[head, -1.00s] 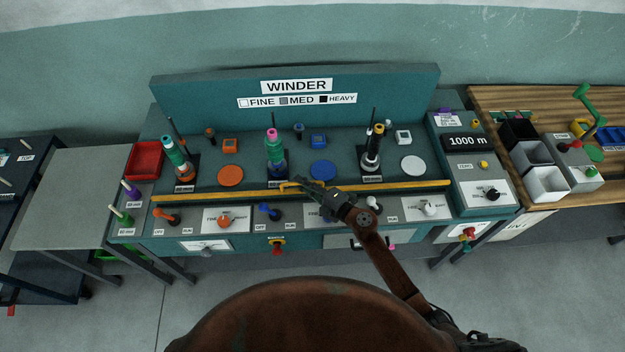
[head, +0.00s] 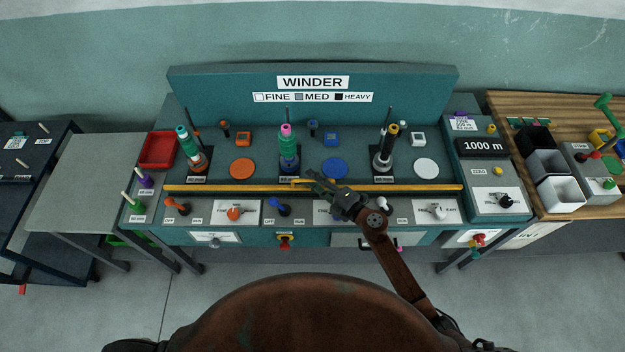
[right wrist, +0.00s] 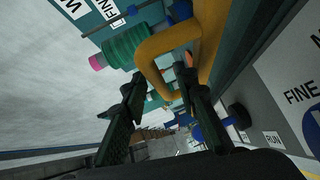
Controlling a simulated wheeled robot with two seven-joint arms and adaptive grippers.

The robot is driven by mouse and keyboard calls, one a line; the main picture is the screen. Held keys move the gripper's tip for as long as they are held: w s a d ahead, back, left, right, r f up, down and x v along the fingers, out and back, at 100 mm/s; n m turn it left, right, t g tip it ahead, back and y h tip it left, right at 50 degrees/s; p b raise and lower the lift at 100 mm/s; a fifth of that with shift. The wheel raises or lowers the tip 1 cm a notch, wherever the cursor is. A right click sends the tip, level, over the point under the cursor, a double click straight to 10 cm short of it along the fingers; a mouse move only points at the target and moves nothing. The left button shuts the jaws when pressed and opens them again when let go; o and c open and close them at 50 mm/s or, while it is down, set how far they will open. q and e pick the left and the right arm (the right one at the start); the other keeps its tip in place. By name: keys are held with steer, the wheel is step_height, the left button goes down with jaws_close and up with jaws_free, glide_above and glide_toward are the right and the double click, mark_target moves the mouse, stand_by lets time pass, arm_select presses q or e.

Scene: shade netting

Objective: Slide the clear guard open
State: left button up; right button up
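A long yellow bar (head: 230,188) runs along the front of the teal winder (head: 313,78), with a yellow loop handle (head: 298,182) near its middle. I cannot make out a clear pane; the bar may be the guard's edge. My right gripper (head: 312,180) is at the handle. In the right wrist view the gripper (right wrist: 160,75) has its fingers apart, and the yellow handle (right wrist: 150,50) lies at the fingertips, partly between them. I cannot tell whether they touch it. My left gripper is not in view.
Spindles with an orange base (head: 197,160), a green spool (head: 289,145) and a black top (head: 385,150) stand behind the bar. Knobs, including a blue one (head: 278,205), line the front panel. A counter box (head: 480,148) stands right; a bare grey table (head: 85,175) stands left.

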steer(key=v, duration=1.1)
steer(key=shift+s+d, duration=0.3)
